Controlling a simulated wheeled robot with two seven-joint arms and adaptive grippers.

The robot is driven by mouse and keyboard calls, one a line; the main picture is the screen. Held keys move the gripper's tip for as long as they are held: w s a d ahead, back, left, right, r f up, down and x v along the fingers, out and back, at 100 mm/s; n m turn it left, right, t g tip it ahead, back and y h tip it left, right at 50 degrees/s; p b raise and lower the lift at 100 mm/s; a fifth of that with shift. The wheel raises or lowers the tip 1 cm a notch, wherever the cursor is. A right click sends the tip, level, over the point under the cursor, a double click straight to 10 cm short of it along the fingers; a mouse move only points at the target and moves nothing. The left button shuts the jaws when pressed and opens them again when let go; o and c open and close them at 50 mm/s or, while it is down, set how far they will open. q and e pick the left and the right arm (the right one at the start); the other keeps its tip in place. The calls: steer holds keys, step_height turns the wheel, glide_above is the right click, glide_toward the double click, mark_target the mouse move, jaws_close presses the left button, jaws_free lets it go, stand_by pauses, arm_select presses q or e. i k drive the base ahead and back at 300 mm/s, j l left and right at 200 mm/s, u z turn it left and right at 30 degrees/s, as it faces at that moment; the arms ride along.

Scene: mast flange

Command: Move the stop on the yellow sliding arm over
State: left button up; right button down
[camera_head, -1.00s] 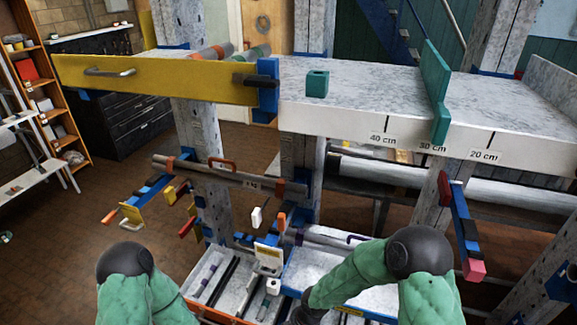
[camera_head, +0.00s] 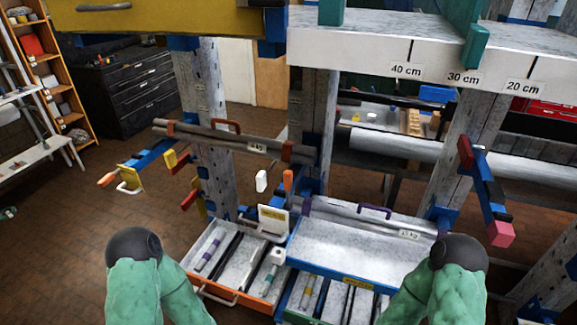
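A large yellow panel (camera_head: 165,17) with a grey bar handle (camera_head: 103,7) runs along the top left, cut off by the upper edge. A blue block (camera_head: 275,30) is at its right end. Lower left, a blue arm (camera_head: 152,157) carries a small yellow plate (camera_head: 129,178) with a white handle and an orange tip. I cannot tell for sure which of these is the yellow sliding arm, or which part is its stop. My two green arms show at the bottom left and bottom right. Both grippers are out of view.
A white shelf (camera_head: 350,60) is marked 40, 30 and 20 cm, with a teal divider (camera_head: 473,45). A grey bar (camera_head: 235,143) crosses below. An orange-fronted drawer (camera_head: 233,298) and a blue-edged tray (camera_head: 360,245) stand low. A blue bar with a pink end (camera_head: 500,234) juts at right.

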mark_target(109, 177)
steer(key=u, duration=1.4)
steer(key=i, duration=0.05)
